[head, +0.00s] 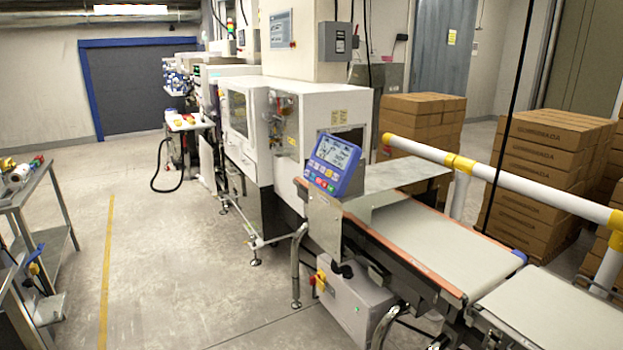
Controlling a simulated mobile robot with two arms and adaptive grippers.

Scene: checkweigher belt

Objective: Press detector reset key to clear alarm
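A blue control panel (334,164) with a lit grey screen is mounted beside the checkweigher belt, a little right of the picture's middle. Small coloured keys (322,182), with red and green among them, sit in rows below its screen. Their labels are too small to read, so I cannot tell which one is the reset key. Neither of my grippers is in the head view.
The conveyor belt (440,235) runs to the lower right, beside a white and yellow guard rail (520,185). Stacked cartons (545,150) stand behind it. A metal cart (50,220) stands at the left edge. The floor (170,270) left of the machine is clear.

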